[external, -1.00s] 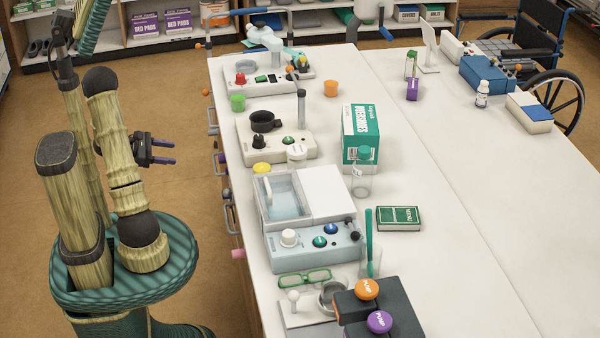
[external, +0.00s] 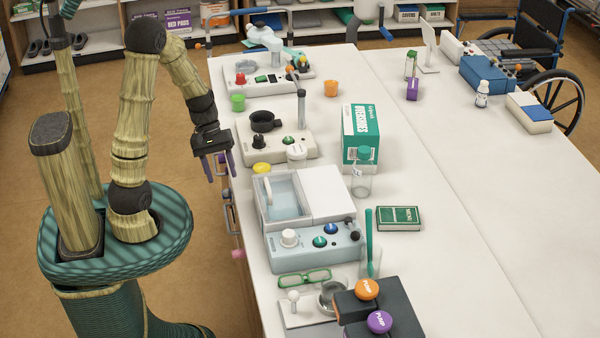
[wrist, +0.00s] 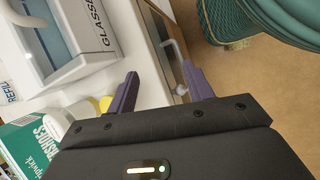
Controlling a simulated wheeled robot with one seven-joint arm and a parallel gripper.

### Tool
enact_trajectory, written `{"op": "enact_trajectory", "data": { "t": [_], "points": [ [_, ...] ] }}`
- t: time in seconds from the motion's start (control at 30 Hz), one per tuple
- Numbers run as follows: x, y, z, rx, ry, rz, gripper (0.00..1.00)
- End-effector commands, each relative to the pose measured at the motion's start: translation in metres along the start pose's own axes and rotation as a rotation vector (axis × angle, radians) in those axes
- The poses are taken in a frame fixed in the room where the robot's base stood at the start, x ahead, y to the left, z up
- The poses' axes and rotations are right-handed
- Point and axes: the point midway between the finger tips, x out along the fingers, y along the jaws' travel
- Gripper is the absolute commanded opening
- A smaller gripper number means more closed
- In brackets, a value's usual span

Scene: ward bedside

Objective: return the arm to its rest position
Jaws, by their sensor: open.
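My gripper (external: 217,168) hangs at the left edge of the long white table (external: 440,250), fingers pointing down, open and empty. In the wrist view my gripper (wrist: 160,88) shows its two purple fingers apart with nothing between them. Below them are the table edge, a drawer handle and the brown floor. My arm rises from its base at the left and bends over toward the table.
Near the gripper on the table are a beige device with a black cup holder (external: 277,138), a yellow lid (external: 262,169) and a glass-topped bath unit (external: 283,200). Drawer handles (external: 229,195) stick out along the table side. The floor (external: 200,270) left of the table is open.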

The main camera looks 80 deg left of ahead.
Motion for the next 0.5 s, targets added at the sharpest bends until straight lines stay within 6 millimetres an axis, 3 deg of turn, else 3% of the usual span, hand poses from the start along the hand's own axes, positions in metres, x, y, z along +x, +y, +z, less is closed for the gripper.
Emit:
{"op": "enact_trajectory", "data": {
  "t": [0.03,0.5],
  "points": [
    [-0.007,0.009,0.015,0.089,0.019,-0.042,0.52],
    [-0.033,0.067,0.112,0.939,0.237,-0.289,0.52]
  ]
}}
